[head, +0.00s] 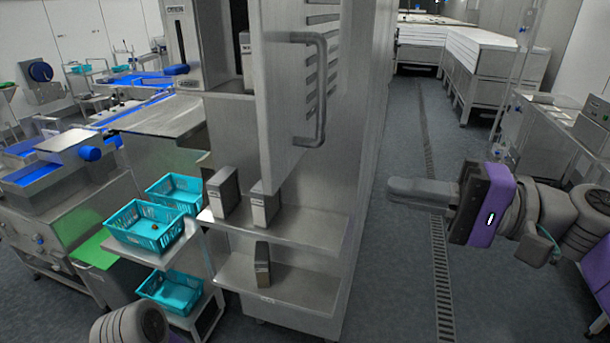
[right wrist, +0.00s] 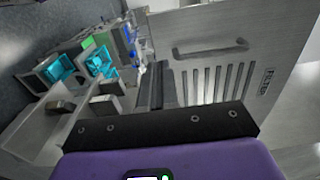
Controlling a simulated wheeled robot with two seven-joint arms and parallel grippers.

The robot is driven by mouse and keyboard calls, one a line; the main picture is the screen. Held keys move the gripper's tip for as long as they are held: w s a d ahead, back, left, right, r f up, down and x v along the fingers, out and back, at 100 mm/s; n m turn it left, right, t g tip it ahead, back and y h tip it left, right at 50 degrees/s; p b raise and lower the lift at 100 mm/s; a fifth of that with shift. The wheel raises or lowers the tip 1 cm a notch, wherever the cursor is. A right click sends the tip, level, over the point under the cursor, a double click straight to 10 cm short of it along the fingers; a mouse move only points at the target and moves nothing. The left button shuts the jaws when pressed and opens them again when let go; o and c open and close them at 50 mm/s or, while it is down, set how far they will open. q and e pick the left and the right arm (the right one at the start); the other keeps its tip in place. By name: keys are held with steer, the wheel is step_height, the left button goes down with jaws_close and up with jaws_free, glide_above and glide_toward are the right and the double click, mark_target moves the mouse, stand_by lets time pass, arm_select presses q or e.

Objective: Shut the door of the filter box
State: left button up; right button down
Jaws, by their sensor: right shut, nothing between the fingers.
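The filter box (head: 228,115) is a tall steel cabinet left of centre in the head view. Its door (head: 278,110) stands open, swung out toward me, with its slotted outer face turned right. A bent bar handle (head: 320,90) is on that face. The door also shows in the right wrist view (right wrist: 285,40), with its handle (right wrist: 210,50) and slots. My right gripper (head: 390,190) is shut and empty, to the right of the door and apart from it, its fingers pointing left. My left gripper is out of view.
Grey filter blocks (head: 224,192) stand on steel shelves (head: 310,228) below the door. Teal crates (head: 125,232) sit on a stand at left. The floor aisle (head: 400,290) right of the cabinet is clear, with a drain strip. Steel equipment (head: 540,140) stands at far right.

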mark_target(284, 171)
steer(key=p+x, duration=0.1)
steer(key=x, duration=1.2)
steer(key=shift+w+a+f, duration=0.15)
steer(key=shift+w+a, duration=0.15)
